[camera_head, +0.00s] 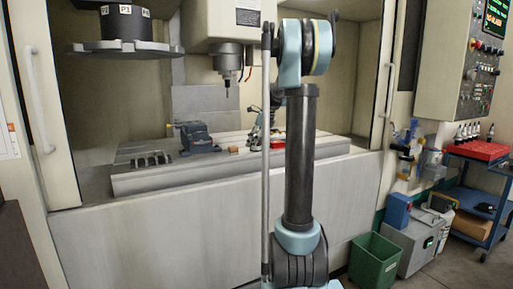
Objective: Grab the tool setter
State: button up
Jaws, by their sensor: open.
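My arm reaches into the open milling machine, and my gripper (254,138) is low over the machine table (135,184), partly hidden behind my arm and a thin upright pole. It is small in this view; it is open. A small orange-brown block (233,150) lies on the table just left of my gripper. I cannot tell for sure which thing is the tool setter; it may be hidden by my gripper or arm.
A blue-grey vise (197,138) stands left of my gripper. A slotted metal piece (151,160) lies farther left. The spindle (228,70) hangs above, and a tool carousel (122,48) is at upper left. A green bin (374,262) and blue cart (470,190) stand outside at right.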

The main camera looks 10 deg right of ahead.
grip_shut()
jog(key=shift+r, duration=0.15)
